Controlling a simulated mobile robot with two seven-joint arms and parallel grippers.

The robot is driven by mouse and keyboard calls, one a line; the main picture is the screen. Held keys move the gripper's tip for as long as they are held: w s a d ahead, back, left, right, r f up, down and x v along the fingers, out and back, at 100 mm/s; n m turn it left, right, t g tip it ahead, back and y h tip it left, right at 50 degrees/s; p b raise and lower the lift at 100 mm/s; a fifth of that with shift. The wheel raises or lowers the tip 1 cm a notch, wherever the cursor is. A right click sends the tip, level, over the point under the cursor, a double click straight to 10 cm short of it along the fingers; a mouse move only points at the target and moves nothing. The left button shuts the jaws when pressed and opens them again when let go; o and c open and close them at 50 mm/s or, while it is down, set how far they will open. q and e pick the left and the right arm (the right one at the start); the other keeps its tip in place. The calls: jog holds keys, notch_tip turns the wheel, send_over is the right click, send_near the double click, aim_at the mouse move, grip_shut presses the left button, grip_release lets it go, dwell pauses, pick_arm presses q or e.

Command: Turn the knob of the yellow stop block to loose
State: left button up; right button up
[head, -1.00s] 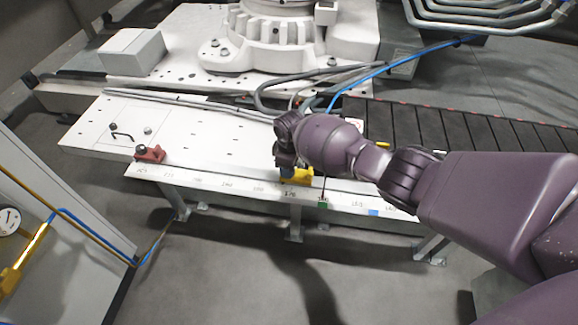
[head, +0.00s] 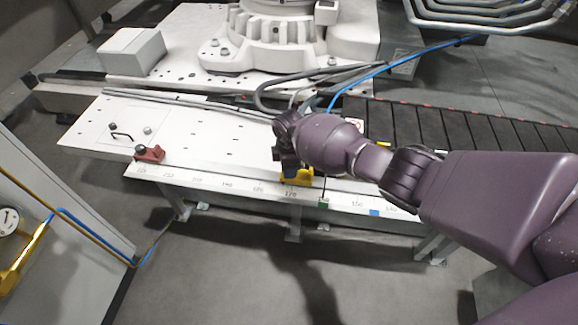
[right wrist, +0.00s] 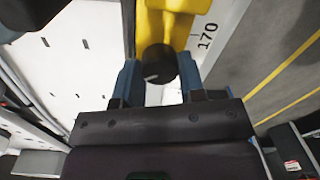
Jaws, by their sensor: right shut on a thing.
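The yellow stop block (head: 297,178) sits on the white rail with the printed scale, at the 170 mark. It also shows in the right wrist view (right wrist: 172,22). Its round black knob (right wrist: 159,64) carries a pale mark on top. My right gripper (head: 288,170) reaches down over the block from above. In the right wrist view its blue fingers (right wrist: 158,80) stand on either side of the knob, shut on it. In the head view the knob is hidden by the gripper. My left gripper is not in view.
A red stop block (head: 150,154) with a black knob stands farther left on the rail. A green marker (head: 323,204) and a blue marker (head: 374,212) are on the rail's front face. Cables and a white machine base (head: 262,45) lie behind. Open floor is in front.

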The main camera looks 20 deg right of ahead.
jog(key=shift+s+f, duration=0.1)
jog(key=o, duration=0.9)
jog(key=shift+r, duration=0.55)
pick_arm(q)
jog(key=p, duration=0.2)
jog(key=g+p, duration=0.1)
jog(key=p, duration=0.1)
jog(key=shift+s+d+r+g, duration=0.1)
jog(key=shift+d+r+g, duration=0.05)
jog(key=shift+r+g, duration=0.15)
pick_arm(e)
jog(key=r, duration=0.9)
jog(key=shift+w+r, duration=0.3)
jog(key=shift+r, duration=0.1)
